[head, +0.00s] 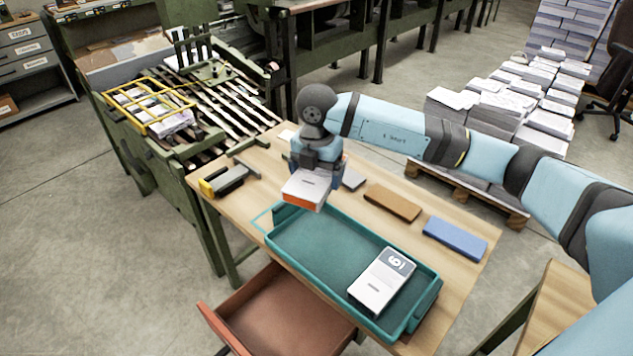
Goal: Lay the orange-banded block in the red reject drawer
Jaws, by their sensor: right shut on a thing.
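The orange-banded block (305,191) is a white block with an orange band along its lower edge. My right gripper (317,175) is shut on it and holds it over the table near the back left corner of the teal tray; the fingertips are mostly hidden. The red reject drawer (281,305) stands pulled out below the table's front edge, to the lower left of the tray. Its inside looks empty. My left gripper is not in view.
The teal tray (306,248) holds a white block marked 9 or 6 (382,281). A brown block (392,203), a blue block (455,239) and a yellow-and-grey tool (226,180) lie on the wooden table (476,275). A green machine stands at the left.

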